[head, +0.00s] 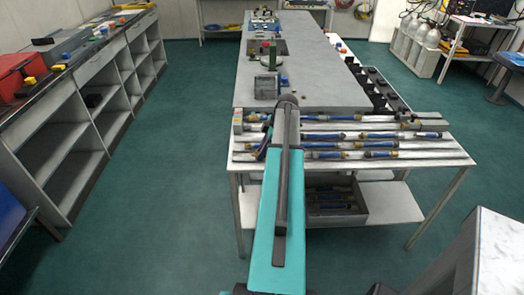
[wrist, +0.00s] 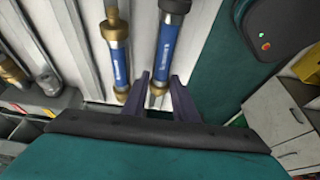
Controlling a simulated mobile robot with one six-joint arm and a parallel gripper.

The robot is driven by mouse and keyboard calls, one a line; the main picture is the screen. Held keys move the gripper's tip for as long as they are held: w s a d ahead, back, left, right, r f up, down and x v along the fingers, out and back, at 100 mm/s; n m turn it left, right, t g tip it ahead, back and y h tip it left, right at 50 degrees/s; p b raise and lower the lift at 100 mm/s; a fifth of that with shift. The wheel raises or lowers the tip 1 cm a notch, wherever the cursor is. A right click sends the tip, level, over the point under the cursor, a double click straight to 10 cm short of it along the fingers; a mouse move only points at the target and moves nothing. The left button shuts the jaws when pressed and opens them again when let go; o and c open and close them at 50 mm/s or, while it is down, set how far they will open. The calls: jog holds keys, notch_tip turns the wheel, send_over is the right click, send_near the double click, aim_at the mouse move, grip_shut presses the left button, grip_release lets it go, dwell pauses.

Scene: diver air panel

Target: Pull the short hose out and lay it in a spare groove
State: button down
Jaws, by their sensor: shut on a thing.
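My gripper (wrist: 160,82) is closed around the brass end of a blue-sleeved hose (wrist: 172,38) in the wrist view. Its dark fingers stand on either side of the brass fitting. The hose runs up out of the picture, so its full length is hidden. A second blue-sleeved hose (wrist: 116,58) with brass fittings lies in a groove to its left. In the head view several hoses lie across the grooved rack (head: 440,145) at the table's near end. My arm covers part of the rack's left side there, and the held end is hard to make out.
The long grey table (head: 310,75) stretches away behind the rack, with a small grey box (head: 266,88) near it. Dark holders line its right edge. A bin (head: 335,203) sits on the shelf below. Green floor is free on the left, before the shelf unit (head: 75,135).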

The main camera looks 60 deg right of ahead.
jog(key=shift+f, duration=0.15)
jog(key=c, duration=1.3)
grip_release()
jog(key=shift+c, duration=0.2)
jog(key=b+v, duration=0.3)
jog(key=v, duration=1)
jog(key=shift+r, duration=0.45)
jog(key=shift+a, duration=0.1)
